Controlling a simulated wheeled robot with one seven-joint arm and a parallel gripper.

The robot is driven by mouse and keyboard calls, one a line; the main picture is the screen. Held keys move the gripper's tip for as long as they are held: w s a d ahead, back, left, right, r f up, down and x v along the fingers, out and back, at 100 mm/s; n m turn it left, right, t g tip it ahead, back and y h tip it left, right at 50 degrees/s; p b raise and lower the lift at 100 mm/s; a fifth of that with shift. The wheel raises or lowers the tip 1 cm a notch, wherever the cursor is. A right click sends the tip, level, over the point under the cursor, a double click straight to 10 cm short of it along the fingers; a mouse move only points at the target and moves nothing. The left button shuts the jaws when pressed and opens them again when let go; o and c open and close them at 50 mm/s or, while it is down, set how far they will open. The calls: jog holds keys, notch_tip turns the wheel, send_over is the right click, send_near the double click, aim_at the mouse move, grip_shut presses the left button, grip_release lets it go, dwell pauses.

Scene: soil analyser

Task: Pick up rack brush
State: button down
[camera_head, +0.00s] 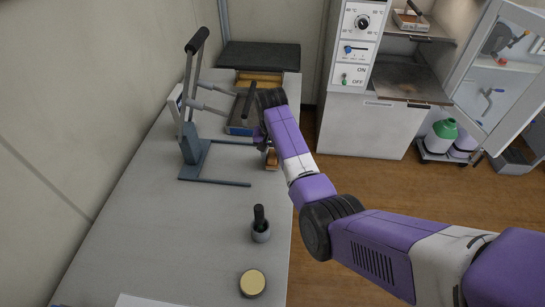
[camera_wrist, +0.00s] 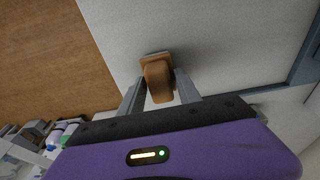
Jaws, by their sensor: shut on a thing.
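The rack brush (camera_wrist: 157,80) is a brown, wooden-looking piece with a wider flat end, seen between my two grey fingers in the wrist view. In the head view, part of the brush (camera_head: 272,159) shows near the right edge of the bench, below my wrist. My gripper (camera_wrist: 159,88) is shut on the brush, one finger on each side. In the head view my gripper (camera_head: 265,144) is mostly hidden by my purple arm. I cannot tell whether the brush touches the bench.
The bench front has free room. An oven (camera_head: 360,125) stands right.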

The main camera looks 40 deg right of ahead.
aim_at(272, 153)
notch_tip(272, 153, up, 20)
jog(key=p, duration=0.3)
jog(key=shift+f, duration=0.15)
